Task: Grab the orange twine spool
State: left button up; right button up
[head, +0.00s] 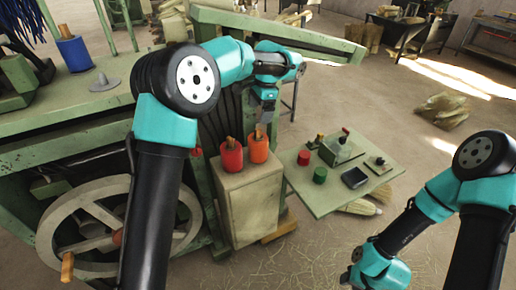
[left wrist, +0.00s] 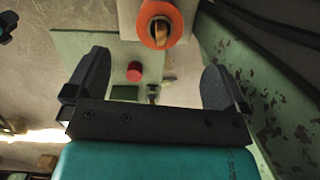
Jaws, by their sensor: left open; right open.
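The orange twine spool (head: 258,149) stands upright on a pale box-like stand beside a red spool (head: 232,157). My left gripper (head: 266,112) is just above the orange spool in the head view, pointing down, open and empty. In the left wrist view the orange spool (left wrist: 155,40) shows end-on, beyond the open fingers of the left gripper (left wrist: 157,62) and near the top edge, not between them.
The stand (head: 250,205) adjoins a green machine with a spoked wheel (head: 90,230). A pale green side table (head: 325,195) right of it holds a red cylinder (head: 304,158), a green cylinder (head: 320,175) and a dark tray (head: 355,178). A blue spool (head: 74,52) stands upper left.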

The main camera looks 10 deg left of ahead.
aim_at(258, 136)
pick_arm(q)
jog(key=shift+w+d+n, duration=0.3)
jog(key=shift+w+n, duration=0.15)
jog(key=shift+n, duration=0.05)
jog(key=f, duration=0.6)
jog(key=shift+s+a+f, duration=0.3)
jog(key=shift+a, duration=0.05)
jog(key=shift+f, duration=0.1)
jog(key=shift+a+f, duration=0.15)
jog(key=shift+f, duration=1.15)
jog(key=shift+a+f, duration=0.1)
jog(key=shift+f, duration=1.15)
jog(key=shift+c, duration=0.2)
